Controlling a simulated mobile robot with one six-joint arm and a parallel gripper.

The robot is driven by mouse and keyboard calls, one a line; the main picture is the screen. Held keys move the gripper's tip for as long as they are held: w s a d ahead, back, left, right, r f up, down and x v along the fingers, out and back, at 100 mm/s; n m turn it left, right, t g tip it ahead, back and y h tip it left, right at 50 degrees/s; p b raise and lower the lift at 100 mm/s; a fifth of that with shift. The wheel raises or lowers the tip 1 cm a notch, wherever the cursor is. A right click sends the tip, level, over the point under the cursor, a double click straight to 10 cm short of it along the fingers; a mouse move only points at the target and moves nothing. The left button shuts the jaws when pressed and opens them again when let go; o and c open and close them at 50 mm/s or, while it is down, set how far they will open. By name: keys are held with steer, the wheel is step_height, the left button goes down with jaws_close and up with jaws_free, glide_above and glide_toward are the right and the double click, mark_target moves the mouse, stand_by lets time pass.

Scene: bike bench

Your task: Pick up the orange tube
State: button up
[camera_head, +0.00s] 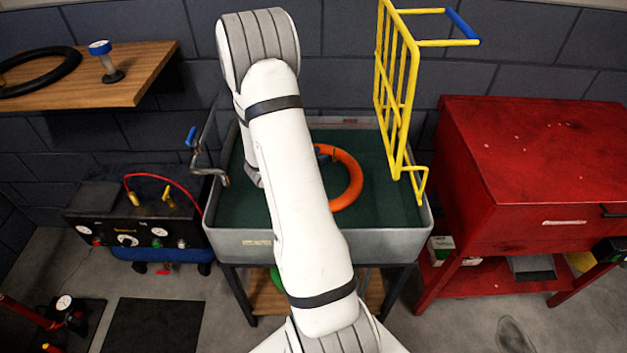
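The orange tube (349,178) is a ring lying in the grey sink basin (240,243), over its dark green inside. My white arm crosses in front of the basin and hides the tube's left part. A small blue bit (321,153) shows at the tube's upper left, beside my arm. My gripper is not visible; the arm itself may hide it. I cannot tell whether anything touches the tube.
A yellow wire rack (399,95) with a blue-tipped bar rises at the basin's right. A tap (210,172) stands at its left. A red cabinet (530,165) is at right, a black compressor unit (135,215) at left, and a wooden shelf (140,62) upper left.

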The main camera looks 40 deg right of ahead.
mark_target(334, 151)
steer(key=x, duration=0.2)
steer(key=p+x, duration=0.1)
steer(key=x, duration=0.5)
steer(key=shift+w+f, duration=0.15)
steer(key=shift+f, duration=0.25)
steer(key=shift+c, duration=0.4)
jaws_close()
